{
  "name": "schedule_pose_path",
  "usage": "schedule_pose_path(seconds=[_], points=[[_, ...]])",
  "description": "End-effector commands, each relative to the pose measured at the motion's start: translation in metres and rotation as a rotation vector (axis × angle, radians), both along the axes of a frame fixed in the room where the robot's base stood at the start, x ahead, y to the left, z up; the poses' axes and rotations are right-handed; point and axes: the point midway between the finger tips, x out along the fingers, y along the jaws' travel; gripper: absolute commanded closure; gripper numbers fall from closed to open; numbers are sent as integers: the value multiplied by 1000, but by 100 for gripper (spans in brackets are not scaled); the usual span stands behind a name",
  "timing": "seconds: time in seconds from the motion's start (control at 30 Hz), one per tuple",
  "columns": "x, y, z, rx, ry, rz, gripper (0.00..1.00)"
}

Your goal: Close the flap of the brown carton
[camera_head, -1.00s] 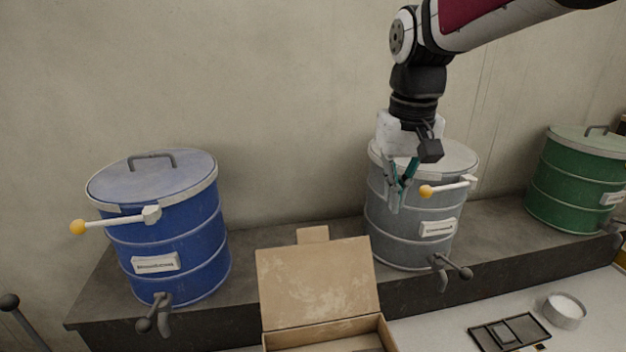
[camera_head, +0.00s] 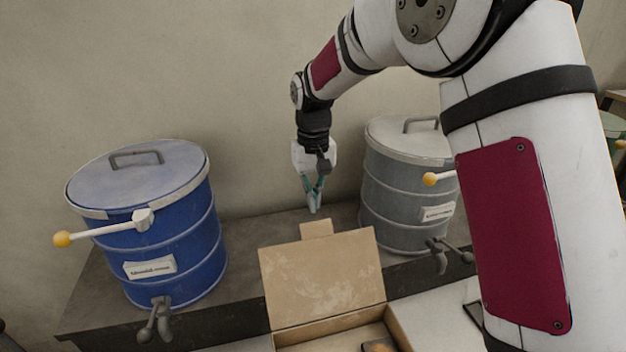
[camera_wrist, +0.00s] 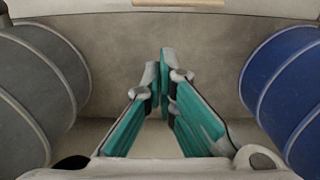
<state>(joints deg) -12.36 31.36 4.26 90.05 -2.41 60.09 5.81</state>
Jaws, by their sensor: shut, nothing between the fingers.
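The brown carton (camera_head: 398,331) stands at the bottom middle of the head view. Its flap (camera_head: 322,277) is raised and leans back, with a small tab (camera_head: 316,228) at its top edge. My gripper (camera_head: 313,208) points down just above and behind the tab, apart from it as far as I can tell. Its fingers are shut and empty. In the wrist view the fingertips (camera_wrist: 164,55) meet. A thin tan strip (camera_wrist: 180,3) at the top edge of that view may be the flap's edge. Part of the carton's inside shows, with a small orange-brown thing in it.
A blue drum (camera_head: 170,235) stands left and a grey drum (camera_head: 395,190) right of my gripper, on a dark ledge (camera_head: 235,318). Both have levers with yellow knobs and taps sticking out. The ledge between the drums is clear. My arm covers the right side.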

Motion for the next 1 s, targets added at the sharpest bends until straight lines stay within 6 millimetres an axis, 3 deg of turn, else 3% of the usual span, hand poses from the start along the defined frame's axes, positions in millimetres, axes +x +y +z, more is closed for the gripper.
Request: schedule_pose_path(seconds=[0.17,0.2,0.4,1.0], points=[[-3,-1,-34,-1,4,0,100],[-9,-2,-22,1,-3,0,100],[-27,-5,-8,0,-1,0,100],[-32,-7,-3,2,-9,0,100]])
